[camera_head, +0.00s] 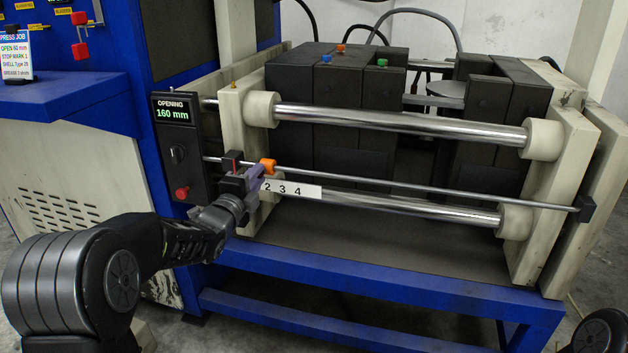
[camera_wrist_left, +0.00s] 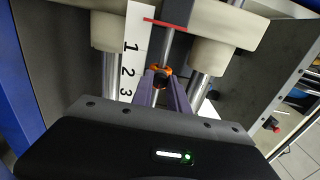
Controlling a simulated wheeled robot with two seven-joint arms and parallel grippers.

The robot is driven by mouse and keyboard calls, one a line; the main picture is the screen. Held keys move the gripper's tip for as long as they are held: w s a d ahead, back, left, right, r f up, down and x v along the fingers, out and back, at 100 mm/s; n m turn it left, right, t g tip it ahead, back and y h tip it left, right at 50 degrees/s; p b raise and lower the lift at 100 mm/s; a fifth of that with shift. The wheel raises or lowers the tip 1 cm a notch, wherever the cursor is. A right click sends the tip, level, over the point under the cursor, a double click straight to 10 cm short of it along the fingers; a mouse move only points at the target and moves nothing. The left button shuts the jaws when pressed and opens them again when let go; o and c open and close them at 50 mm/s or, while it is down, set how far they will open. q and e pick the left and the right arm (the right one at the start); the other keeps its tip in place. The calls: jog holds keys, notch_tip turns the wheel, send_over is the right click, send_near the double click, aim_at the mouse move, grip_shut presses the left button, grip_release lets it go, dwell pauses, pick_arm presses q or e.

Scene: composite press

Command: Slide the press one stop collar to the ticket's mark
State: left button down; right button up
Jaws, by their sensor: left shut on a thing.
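The orange stop collar (camera_head: 267,165) sits on a thin horizontal rod at the left end of the press. My left gripper (camera_head: 254,179) has its purple fingers shut on the collar. In the left wrist view the collar (camera_wrist_left: 161,71) shows between the fingertips, roughly level with number 2 on the scale. The white number strip (camera_head: 302,191) shows 2, 3 and 4; the wrist view of the strip (camera_wrist_left: 133,60) also shows 1. The ticket (camera_head: 17,58) reads "STOP MARK 1". My right gripper is not in view.
A control box (camera_head: 177,133) with a display reading 160 mm stands left of the rod. Polished tie bars (camera_head: 400,124) run above and below it. A red line (camera_wrist_left: 165,22) crosses near the rod's end. The rod (camera_head: 430,187) is clear to the right.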

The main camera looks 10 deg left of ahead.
pick_arm(q)
jog(key=shift+w+a, duration=0.1)
jog(key=shift+a, duration=1.05)
jog(key=c, duration=1.2)
grip_release()
jog(key=shift+s+a+b, duration=0.1)
jog(key=shift+s+b, duration=0.75)
jog(key=shift+s, duration=1.85)
